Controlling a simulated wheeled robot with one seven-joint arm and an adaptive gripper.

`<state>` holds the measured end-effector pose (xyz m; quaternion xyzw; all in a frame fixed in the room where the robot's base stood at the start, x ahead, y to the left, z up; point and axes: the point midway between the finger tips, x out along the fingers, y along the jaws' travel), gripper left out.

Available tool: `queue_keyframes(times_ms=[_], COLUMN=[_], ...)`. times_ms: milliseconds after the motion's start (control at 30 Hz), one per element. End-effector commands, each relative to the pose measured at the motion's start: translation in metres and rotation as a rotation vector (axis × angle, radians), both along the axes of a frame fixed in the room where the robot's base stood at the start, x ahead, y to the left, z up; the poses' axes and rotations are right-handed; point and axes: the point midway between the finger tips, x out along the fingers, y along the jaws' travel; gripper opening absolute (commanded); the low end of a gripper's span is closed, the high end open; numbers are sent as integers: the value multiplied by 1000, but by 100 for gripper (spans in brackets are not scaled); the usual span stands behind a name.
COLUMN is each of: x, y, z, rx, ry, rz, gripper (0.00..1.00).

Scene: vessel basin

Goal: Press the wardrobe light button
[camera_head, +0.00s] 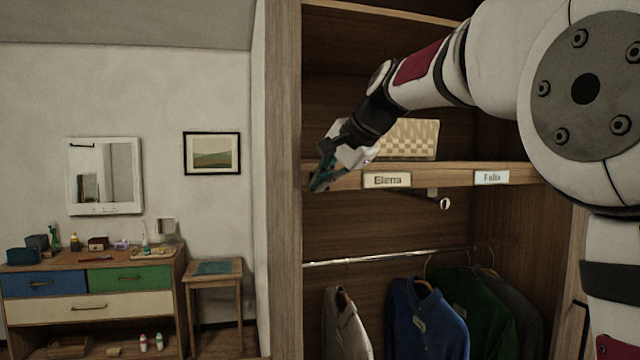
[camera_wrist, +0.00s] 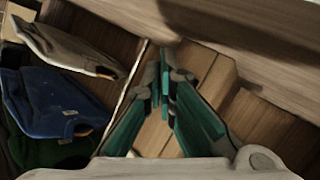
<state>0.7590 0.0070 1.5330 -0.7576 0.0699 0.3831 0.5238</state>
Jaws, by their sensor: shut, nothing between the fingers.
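The wardrobe (camera_head: 284,200) stands open on the right, with shelves, a rail and hanging clothes. My gripper (camera_head: 320,180) has green fingers and is shut and empty. It is at the left end of the labelled shelf (camera_head: 455,176), close to the left side panel in the picture; I cannot tell whether it touches. In the wrist view the fingertips (camera_wrist: 165,62) are together in front of brown wood panels. A small white ring (camera_head: 445,203) hangs under the shelf beside a pale bracket. I cannot make out a light button for certain; it may be hidden or too small.
A pale woven box (camera_head: 408,139) sits on the shelf, behind my forearm. A metal rail (camera_head: 390,256) holds several garments, including a blue one (camera_head: 428,315). Outside, at left, are a dresser (camera_head: 90,290), a small side table (camera_head: 213,275) and a mirror (camera_head: 104,176).

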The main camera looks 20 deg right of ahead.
Motion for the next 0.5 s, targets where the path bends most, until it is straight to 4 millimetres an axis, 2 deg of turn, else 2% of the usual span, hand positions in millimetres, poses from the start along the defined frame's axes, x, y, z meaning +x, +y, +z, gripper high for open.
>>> queue_keyframes(times_ms=[500], x=[5], y=[0], z=[0], rx=[0], ry=[0], rz=[0], gripper=[0])
